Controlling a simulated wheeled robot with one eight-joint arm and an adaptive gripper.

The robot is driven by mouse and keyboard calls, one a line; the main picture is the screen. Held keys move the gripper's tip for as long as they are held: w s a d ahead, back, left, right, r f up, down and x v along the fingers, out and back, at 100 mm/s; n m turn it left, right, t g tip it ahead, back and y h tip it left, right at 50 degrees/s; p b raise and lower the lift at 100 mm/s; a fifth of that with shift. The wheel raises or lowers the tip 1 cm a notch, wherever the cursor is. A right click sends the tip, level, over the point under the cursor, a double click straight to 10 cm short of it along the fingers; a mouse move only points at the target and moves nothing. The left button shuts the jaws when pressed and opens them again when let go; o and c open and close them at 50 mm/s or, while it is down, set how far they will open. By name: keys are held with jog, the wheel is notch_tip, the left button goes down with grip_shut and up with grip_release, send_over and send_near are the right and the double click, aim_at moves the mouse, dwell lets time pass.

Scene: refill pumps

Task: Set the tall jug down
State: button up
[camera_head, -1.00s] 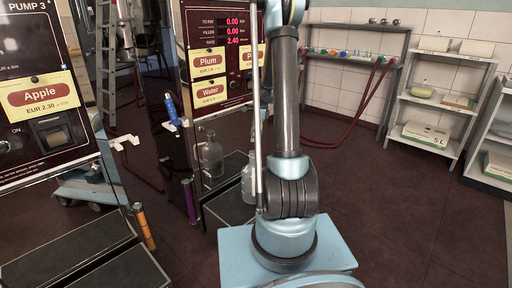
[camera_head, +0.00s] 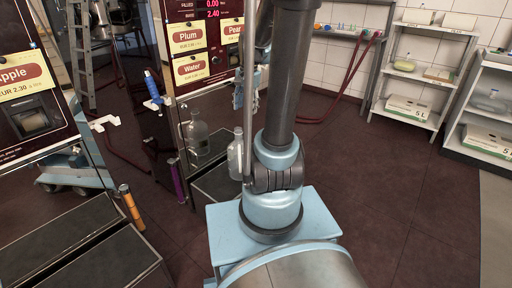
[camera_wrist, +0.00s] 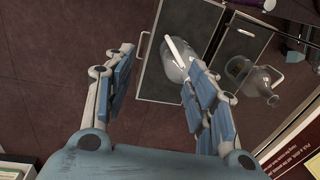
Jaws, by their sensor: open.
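A clear glass jug (camera_head: 236,155) shows just left of my arm in the head view, partly hidden by it. In the wrist view, the jug (camera_wrist: 176,66) stands on a dark, light-edged platform (camera_wrist: 160,87), with a pale strip across its top. My gripper (camera_wrist: 160,72) is open, its blue-padded fingers spread wide. The jug shows between the fingertips, close to the right finger and partly behind it; I cannot tell whether they touch. In the head view my gripper is mostly hidden behind my arm.
A purple cylinder (camera_head: 177,183) and an orange one (camera_head: 131,208) stand by the platforms. Shelves (camera_head: 425,70) stand at the back right. The floor (camera_head: 385,190) at right is clear.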

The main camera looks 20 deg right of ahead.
jog(key=s+f+n, duration=0.3)
jog(key=s+n, duration=0.2)
jog(key=s, duration=0.5)
jog(key=s+a+f+n+t, duration=0.1)
jog(key=s+f+n, duration=0.2)
jog(key=s, duration=0.8)
jog(key=shift+s+n+h, duration=0.2)
jog(key=shift+n+h, duration=0.2)
jog(key=shift+n, duration=0.8)
